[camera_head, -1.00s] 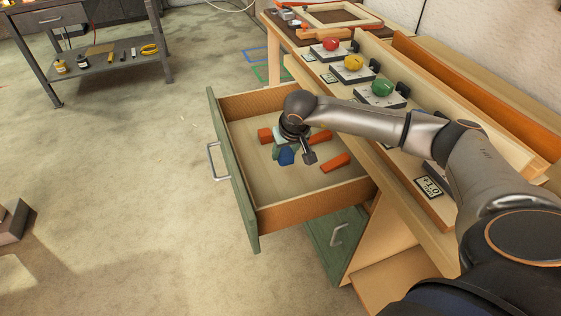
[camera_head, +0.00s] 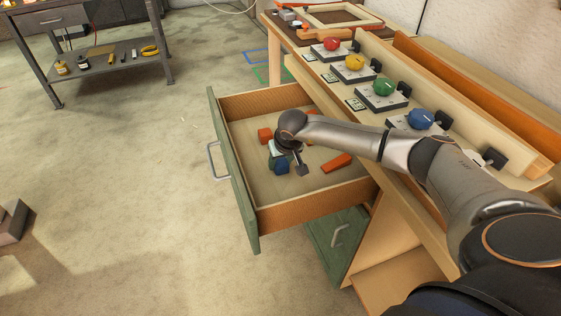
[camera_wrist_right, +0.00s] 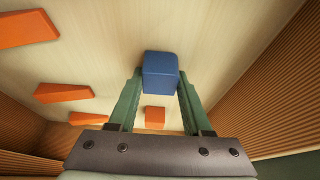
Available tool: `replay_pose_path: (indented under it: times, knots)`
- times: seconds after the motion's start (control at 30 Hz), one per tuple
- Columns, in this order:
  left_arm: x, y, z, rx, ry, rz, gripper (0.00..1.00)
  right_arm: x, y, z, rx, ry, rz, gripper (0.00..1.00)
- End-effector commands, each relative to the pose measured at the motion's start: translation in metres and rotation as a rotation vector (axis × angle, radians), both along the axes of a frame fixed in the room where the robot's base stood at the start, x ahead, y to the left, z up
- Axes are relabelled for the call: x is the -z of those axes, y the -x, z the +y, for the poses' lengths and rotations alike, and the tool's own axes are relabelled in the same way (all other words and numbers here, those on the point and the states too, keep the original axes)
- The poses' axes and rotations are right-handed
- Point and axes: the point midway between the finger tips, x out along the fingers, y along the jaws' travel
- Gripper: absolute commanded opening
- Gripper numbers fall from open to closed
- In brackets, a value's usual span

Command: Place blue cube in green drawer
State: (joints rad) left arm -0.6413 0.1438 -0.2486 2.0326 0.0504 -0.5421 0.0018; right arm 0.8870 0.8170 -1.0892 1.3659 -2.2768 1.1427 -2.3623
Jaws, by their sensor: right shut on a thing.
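The green-fronted drawer (camera_head: 232,175) is pulled open under the workbench, with wooden sides and a pale floor. My right gripper (camera_head: 278,158) is inside the drawer, pointing down. It is shut on the blue cube (camera_head: 281,167), which also shows between the two fingertips in the right wrist view (camera_wrist_right: 160,72). The cube is low inside the drawer, close to the floor; I cannot tell whether it touches it. My left gripper is not in view.
Several orange blocks lie in the drawer, one right of the gripper (camera_head: 336,162) and one behind it (camera_head: 265,135). The bench above carries red (camera_head: 331,43), yellow (camera_head: 355,62), green (camera_head: 384,86) and blue (camera_head: 421,119) knobs. A lower green door (camera_head: 335,245) is beneath.

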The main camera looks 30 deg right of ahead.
Motion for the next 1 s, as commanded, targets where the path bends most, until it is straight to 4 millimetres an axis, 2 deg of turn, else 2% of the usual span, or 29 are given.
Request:
replay_pose_path:
  times: [0.03, 0.3, 0.63, 0.77, 1.0]
  knots:
    - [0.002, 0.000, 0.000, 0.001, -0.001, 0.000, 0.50, 0.002, 0.000, 0.000, 0.000, 0.000, 0.000, 0.51]
    - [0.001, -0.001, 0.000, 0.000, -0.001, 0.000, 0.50, 0.001, 0.000, 0.000, 0.000, 0.000, 0.000, 0.79]
    - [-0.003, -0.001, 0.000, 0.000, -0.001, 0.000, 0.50, -0.005, 0.001, 0.000, 0.000, 0.000, -0.001, 0.79]
    - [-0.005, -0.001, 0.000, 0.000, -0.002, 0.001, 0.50, -0.022, 0.007, 0.001, -0.001, 0.001, -0.003, 0.79]
    - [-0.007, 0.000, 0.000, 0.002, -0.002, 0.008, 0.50, -0.071, 0.026, 0.006, -0.002, 0.002, -0.004, 0.79]
